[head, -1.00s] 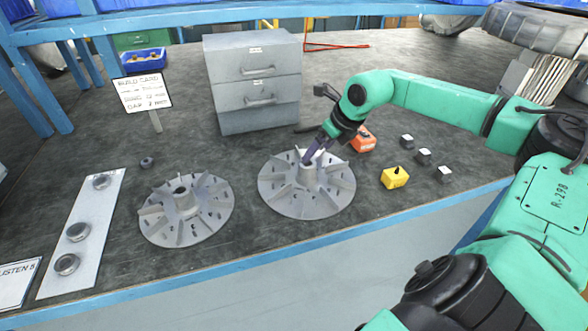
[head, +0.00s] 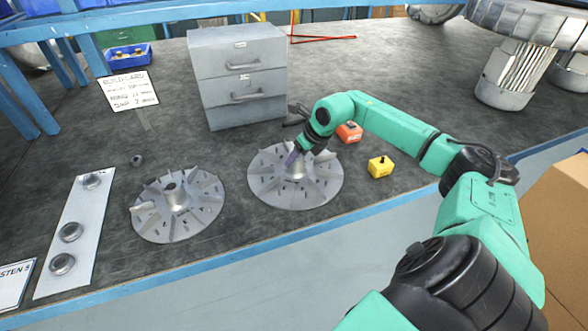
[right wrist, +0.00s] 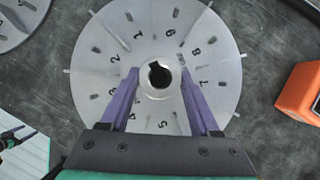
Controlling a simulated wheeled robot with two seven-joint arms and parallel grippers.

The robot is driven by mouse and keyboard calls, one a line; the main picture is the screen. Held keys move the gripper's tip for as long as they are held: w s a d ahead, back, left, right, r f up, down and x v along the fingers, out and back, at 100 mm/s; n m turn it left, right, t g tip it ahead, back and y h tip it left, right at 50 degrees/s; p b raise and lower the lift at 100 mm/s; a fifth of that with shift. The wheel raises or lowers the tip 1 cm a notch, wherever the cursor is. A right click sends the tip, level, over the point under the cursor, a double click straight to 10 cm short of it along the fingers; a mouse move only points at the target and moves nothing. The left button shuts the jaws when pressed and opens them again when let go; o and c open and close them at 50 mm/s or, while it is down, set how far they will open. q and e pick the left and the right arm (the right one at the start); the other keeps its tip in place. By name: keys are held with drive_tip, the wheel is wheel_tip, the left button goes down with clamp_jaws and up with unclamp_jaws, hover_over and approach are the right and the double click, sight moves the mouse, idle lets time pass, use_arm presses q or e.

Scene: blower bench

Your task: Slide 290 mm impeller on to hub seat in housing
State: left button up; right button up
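Two grey bladed impellers lie flat on the dark bench in the head view: a left impeller (head: 178,205) and a right impeller (head: 318,190). I cannot read which one is 290 mm. My right gripper (head: 292,158) is down at the raised hub of the right impeller. In the right wrist view its purple fingers (right wrist: 159,85) stand apart, one on each side of the hub, which has a dark keyed bore (right wrist: 158,75). Whether they touch the hub is unclear. Numbers show on the disc (right wrist: 110,60). My left gripper and the housing are not in view.
Grey drawers (head: 240,80) stand behind the impellers. An orange block (head: 349,132) and a yellow block (head: 381,167) lie to the right. A light plate (head: 78,225) with several round metal parts, a small dark ring (head: 136,160) and a card (head: 128,90) are at left.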

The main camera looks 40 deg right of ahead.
drive_tip(key=shift+r, duration=0.1)
drive_tip(key=shift+c, duration=1.4)
wheel_tip(320, 180, up, 8)
drive_tip(key=p, duration=0.5)
drive_tip(key=shift+p, duration=0.4)
